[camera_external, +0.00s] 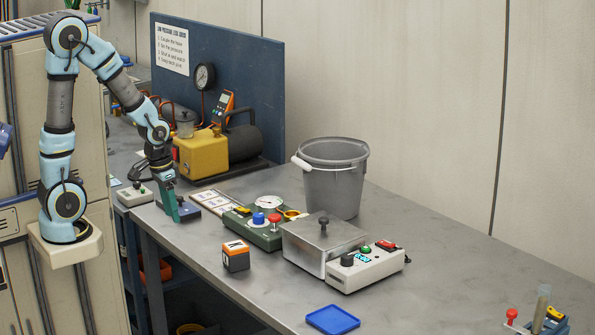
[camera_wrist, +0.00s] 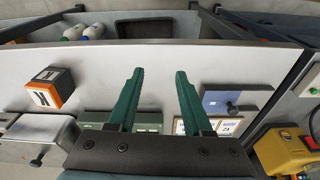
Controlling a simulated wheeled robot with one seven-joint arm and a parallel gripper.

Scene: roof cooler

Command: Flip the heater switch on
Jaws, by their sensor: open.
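A metal box with a lidded top (camera_external: 322,240) stands on the bench with a white control panel (camera_external: 366,270) along its front right side. The panel carries a red switch (camera_external: 386,245), a green button, a black knob and a lit display. I take the red switch as the heater switch; its position is too small to tell. My gripper (camera_external: 180,213) is low over the left end of the bench, well left of the panel. In the wrist view its green fingers (camera_wrist: 160,73) are apart with nothing between them. Part of the metal box (camera_wrist: 40,128) shows there at the left edge.
A green unit (camera_external: 265,232) with blue and red knobs lies between gripper and metal box. An orange-black cube (camera_external: 236,256) sits in front, a grey bucket (camera_external: 334,180) behind, a blue tray (camera_external: 333,320) at the front edge. A yellow pump (camera_external: 200,152) stands behind the gripper.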

